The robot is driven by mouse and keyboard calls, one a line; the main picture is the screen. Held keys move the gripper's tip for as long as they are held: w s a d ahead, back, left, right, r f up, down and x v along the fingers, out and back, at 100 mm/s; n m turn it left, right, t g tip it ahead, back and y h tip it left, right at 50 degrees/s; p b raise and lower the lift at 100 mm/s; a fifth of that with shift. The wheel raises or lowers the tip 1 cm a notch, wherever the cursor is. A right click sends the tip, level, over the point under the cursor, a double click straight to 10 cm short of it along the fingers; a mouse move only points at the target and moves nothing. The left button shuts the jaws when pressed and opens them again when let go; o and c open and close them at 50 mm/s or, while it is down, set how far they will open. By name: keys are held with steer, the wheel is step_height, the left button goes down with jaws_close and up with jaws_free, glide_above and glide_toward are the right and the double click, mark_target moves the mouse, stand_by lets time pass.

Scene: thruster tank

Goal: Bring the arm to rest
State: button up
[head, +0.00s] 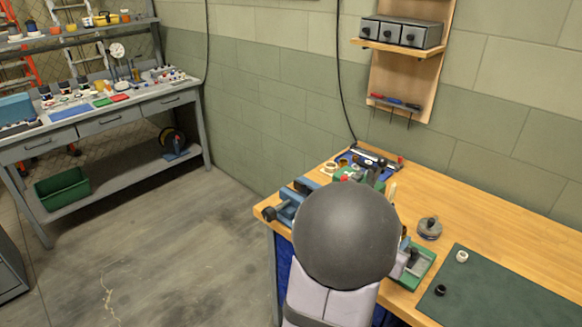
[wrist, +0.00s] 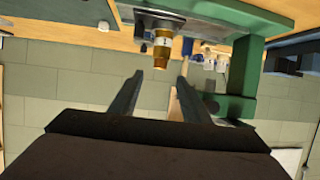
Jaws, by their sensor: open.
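My gripper (wrist: 160,72) is open in the wrist view, its two dark fingers spread apart with no object clearly held between them. A brass-coloured cylindrical fitting (wrist: 161,50) with a pale band shows near the fingertips; I cannot tell whether it touches them. A green frame (wrist: 248,65) stands to the right of the fingers. In the head view, my own arm, with a large dark round joint, covers the near left part of the workbench (head: 500,215), and my gripper is hidden behind it.
A dark green mat (head: 500,292) holds a white ring (head: 462,256) and a black ring (head: 440,290). A round metal item (head: 429,229) stands behind it. A blue vise-like tool (head: 285,207) sits at the bench's left edge. The floor left of the bench is clear.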

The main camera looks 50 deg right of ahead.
steer(key=a+f+y, duration=0.1)
steer(key=f, duration=0.1)
steer(key=a+f+y, duration=0.1)
steer(key=f, duration=0.1)
steer(key=w+a+f+y, duration=0.1)
steer(key=a+f, duration=0.1)
steer(key=shift+f+t+y, duration=0.25)
steer(key=shift+t+y, duration=0.05)
steer(key=a+f+n+y, duration=0.1)
steer(key=a+f+y, duration=0.3)
steer(key=a, duration=0.5)
steer(key=a+f+n+y, duration=0.1)
steer(key=a+f+y, duration=0.35)
steer(key=a, duration=0.35)
steer(key=w+a+r+n, duration=0.2)
steer(key=a+n, duration=0.3)
steer(key=a, duration=0.3)
steer(key=w+a+r+n+g+y, duration=0.1)
steer(key=w+a+r+n, duration=0.1)
steer(key=w+a+n, duration=0.3)
steer(key=w+a+r+n, duration=0.2)
steer(key=a+n, duration=0.3)
steer(key=a, duration=0.6)
steer(key=shift+w+a+r+g, duration=0.15)
steer(key=shift+w+r+g, duration=0.25)
steer(key=shift+w, duration=0.25)
